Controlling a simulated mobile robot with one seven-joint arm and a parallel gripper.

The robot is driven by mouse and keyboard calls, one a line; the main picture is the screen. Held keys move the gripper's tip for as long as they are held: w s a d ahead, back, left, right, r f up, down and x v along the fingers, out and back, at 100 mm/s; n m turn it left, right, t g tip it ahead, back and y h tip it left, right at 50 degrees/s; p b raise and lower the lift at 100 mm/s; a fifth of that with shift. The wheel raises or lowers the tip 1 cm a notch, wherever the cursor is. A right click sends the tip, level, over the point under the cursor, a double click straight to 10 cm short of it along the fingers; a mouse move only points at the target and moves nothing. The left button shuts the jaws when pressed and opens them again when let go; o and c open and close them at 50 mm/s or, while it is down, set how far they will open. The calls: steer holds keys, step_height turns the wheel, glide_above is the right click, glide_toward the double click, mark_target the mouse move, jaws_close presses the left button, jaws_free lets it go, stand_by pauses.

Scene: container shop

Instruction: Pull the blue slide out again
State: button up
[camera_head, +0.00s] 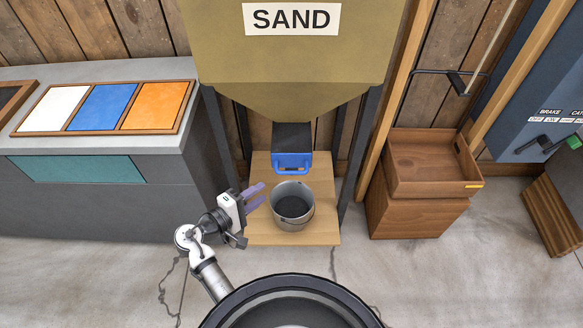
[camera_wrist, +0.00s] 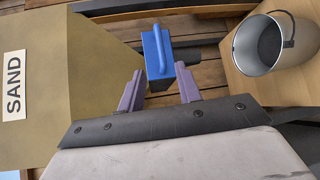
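The blue slide (camera_head: 292,162) is at the foot of the dark spout under the SAND hopper (camera_head: 290,60). It has a raised handle, seen in the wrist view as a blue bar (camera_wrist: 161,45) on a blue block. How far in it sits I cannot tell. My gripper (camera_head: 261,194) is to the left of and below the slide in the head view, beside the bucket. In the wrist view my gripper (camera_wrist: 160,72) has its purple fingers spread apart, with nothing held. The slide shows beyond and between the fingertips, apart from them as far as I can see.
A metal bucket (camera_head: 291,222) with a dark inside stands on the wooden base (camera_head: 255,227) below the spout. Dark posts flank the hopper. A wooden tray (camera_head: 425,183) sits on a crate at right. A grey counter (camera_head: 95,200) stands at left.

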mark_target(292, 172)
steer(key=p+x, duration=0.3)
steer(key=x, duration=1)
steer(key=shift+w+d, duration=0.15)
steer(key=shift+d, duration=0.2)
jaws_close()
